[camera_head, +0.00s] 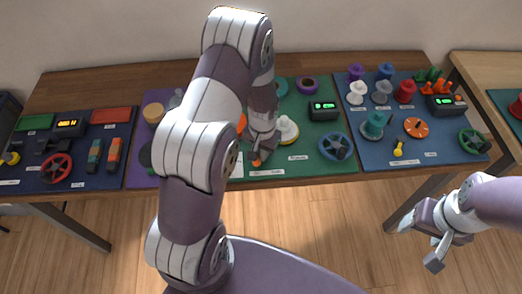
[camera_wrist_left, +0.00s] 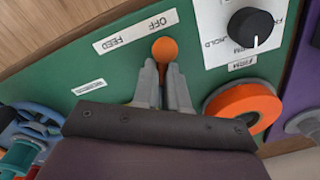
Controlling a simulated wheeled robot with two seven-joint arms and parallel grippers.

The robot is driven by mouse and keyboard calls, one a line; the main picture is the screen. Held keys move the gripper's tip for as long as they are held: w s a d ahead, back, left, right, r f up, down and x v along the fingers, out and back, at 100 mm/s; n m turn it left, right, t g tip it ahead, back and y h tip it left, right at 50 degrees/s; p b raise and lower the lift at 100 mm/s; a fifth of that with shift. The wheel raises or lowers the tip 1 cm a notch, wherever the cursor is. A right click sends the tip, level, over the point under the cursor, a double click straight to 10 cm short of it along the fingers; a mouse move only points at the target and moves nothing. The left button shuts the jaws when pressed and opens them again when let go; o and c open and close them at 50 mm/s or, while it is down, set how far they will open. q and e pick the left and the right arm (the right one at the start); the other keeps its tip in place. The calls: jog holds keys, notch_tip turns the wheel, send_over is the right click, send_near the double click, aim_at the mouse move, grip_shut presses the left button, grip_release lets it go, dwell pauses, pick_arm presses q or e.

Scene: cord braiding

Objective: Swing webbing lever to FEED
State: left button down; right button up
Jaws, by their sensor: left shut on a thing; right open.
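The webbing lever's round orange knob (camera_wrist_left: 165,48) shows in the left wrist view, just past my left fingertips. My left gripper (camera_wrist_left: 164,75) is shut on the lever, and its fingers hide the lever's shaft. The white label (camera_wrist_left: 135,32) beside the knob reads OFF and FEED; the knob is by the OFF end, with FEED further left. In the head view my left gripper (camera_head: 259,153) is low over the front of the green panel (camera_head: 300,166), and my arm covers much of the area. My right gripper (camera_head: 436,240) is open and empty, over the floor off the table's front right.
An orange ring (camera_wrist_left: 243,108) lies close to the right of my left fingers. A black dial (camera_wrist_left: 250,27) on a white plate stands beyond it. A blue handwheel (camera_head: 335,146) and a display box (camera_head: 323,110) stand on the green panel's right side.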

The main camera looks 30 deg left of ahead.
pick_arm(q)
jog(key=shift+d+n, duration=0.1)
jog(key=shift+n, duration=0.2)
jog(key=n, duration=0.2)
jog(key=d+n, duration=0.1)
jog(key=n, duration=0.2)
jog(key=shift+w+d+r+n, duration=0.1)
jog(key=shift+w+d+n, duration=0.05)
jog(key=shift+w+n, duration=0.2)
jog(key=shift+w+d+n, duration=0.1)
jog(key=shift+d+n, duration=0.05)
jog(key=shift+n, duration=0.5)
jog(key=shift+w+d+n, duration=0.1)
jog(key=shift+n, duration=0.5)
jog(key=shift+w+d+n, duration=0.15)
jog(key=shift+w+n, duration=0.05)
jog(key=shift+n, duration=0.75)
jog(key=shift+w+d+n, duration=0.1)
jog(key=shift+w+n, duration=0.1)
jog(key=shift+n, duration=0.75)
jog(key=shift+r, duration=0.1)
